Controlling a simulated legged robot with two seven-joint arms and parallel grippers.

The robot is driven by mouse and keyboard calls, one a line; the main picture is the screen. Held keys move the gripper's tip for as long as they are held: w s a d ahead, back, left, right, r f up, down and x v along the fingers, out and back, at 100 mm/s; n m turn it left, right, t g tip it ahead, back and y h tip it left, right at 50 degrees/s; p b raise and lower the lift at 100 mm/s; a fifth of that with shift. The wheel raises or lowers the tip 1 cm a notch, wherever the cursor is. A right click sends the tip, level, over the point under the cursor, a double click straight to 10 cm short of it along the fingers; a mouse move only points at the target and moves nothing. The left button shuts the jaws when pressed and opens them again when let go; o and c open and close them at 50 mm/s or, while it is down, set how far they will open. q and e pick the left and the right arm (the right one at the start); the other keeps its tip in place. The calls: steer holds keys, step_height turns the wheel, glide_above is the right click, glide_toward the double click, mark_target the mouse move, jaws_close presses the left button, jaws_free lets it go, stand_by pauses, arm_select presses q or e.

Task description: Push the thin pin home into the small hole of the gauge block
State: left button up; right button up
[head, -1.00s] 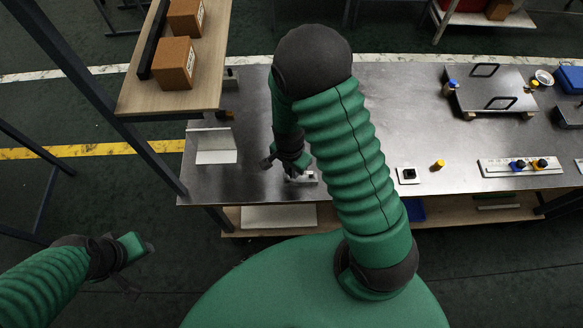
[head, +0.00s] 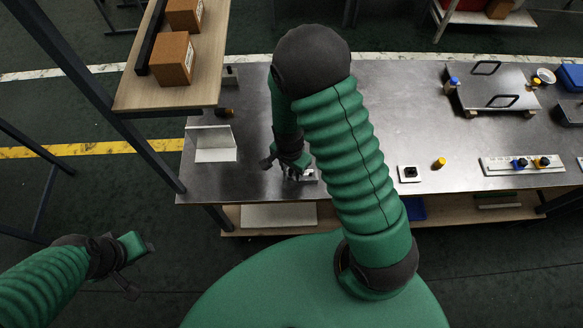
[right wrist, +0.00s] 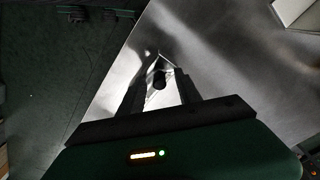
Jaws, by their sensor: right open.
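My right gripper (head: 291,174) points down over the front edge of the steel bench. A small pale block (head: 309,175), likely the gauge block, shows just right of its fingers and is partly hidden by them. In the right wrist view the two fingers of the right gripper (right wrist: 162,95) stand apart. A small dark round piece (right wrist: 159,80) shows between them against a bright patch; I cannot tell if it is the pin or whether it sits in the hole. My left gripper (head: 132,286) hangs off the bench at the lower left; its jaws are unclear.
The steel bench (head: 370,100) has free room behind the arm. An angled pale plate (head: 213,150) stands to the left, below a wooden shelf (head: 135,97) with boxes. To the right are a white square socket (head: 408,174), a yellow peg (head: 439,163) and a strip with knobs (head: 500,166).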

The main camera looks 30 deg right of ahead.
mark_target(290, 172)
step_height(290, 172, up, 17)
steer(key=shift+a+f+p, duration=0.15)
steer(key=shift+a+p, duration=0.2)
steer(key=shift+a, duration=0.05)
steer(key=shift+s, duration=0.15)
